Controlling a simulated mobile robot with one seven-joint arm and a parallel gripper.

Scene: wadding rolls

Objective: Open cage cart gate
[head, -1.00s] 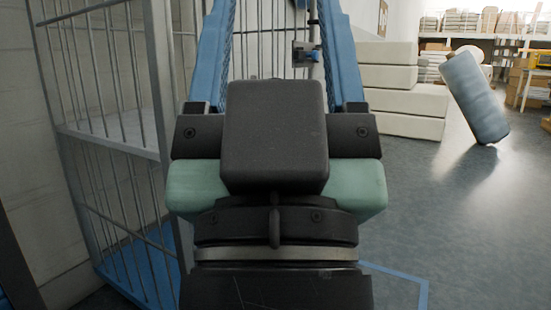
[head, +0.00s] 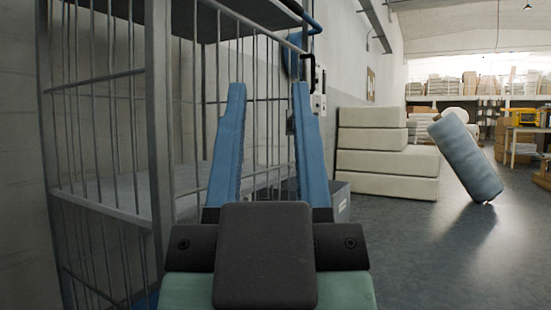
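The cage cart (head: 160,120) is a grey metal frame with thin vertical bars. It fills the left and middle of the head view. Its barred front panel (head: 262,62), which looks like the gate, stands across the cart's front and appears closed. A small dark fitting (head: 290,122), perhaps a latch, shows at the panel's right edge, partly hidden by my right finger. My gripper (head: 268,95) points forward at that panel, with its two blue fingers apart and nothing between them but bars behind. I cannot tell whether a finger touches the cart.
A stack of cream pads (head: 388,160) stands right of the cart, beside a grey box (head: 340,203). A blue-grey roll (head: 465,155) leans tilted farther right. Open grey floor (head: 430,255) lies at the right. A wall runs behind the cart.

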